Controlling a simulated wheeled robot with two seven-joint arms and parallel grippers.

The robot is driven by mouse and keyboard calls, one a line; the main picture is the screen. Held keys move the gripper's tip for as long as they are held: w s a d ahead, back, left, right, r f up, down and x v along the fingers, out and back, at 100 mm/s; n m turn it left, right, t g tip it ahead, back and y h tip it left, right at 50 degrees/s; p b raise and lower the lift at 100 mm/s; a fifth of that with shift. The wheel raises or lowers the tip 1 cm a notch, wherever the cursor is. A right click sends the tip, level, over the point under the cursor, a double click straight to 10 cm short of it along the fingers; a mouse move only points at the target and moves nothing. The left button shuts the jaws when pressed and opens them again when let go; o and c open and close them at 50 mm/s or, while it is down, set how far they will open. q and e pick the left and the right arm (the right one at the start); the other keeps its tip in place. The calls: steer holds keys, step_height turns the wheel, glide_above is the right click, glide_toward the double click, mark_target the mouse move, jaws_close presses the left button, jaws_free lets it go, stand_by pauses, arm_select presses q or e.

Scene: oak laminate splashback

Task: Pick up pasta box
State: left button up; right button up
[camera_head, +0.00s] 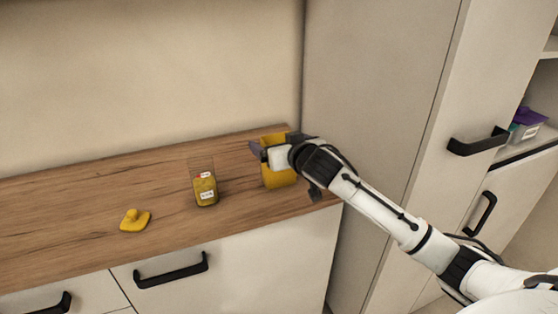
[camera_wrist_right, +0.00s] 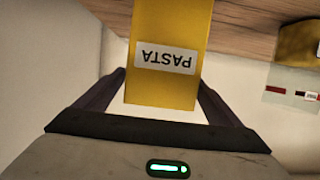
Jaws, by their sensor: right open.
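The pasta box is a yellow box (camera_head: 278,178) on the right end of the wooden counter in the head view, partly hidden behind my right gripper (camera_head: 260,152). In the right wrist view the yellow pasta box (camera_wrist_right: 168,85) shows its white label reading PASTA, upside down. My right gripper (camera_wrist_right: 163,95) is open, with one dark finger on each side of the box. I cannot tell whether the fingers touch it. My left gripper is not in view.
A glass jar (camera_head: 205,190) with yellow contents stands on the counter (camera_head: 70,215) left of the box. A small yellow lid-like object (camera_head: 135,221) lies further left. A tall cabinet (camera_head: 375,90) stands close on the right. The counter's left part is clear.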

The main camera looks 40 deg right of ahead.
steer(key=shift+x, duration=1.35)
steer(key=c, duration=1.2)
steer(key=shift+c, duration=0.3)
steer(key=shift+r, duration=0.1)
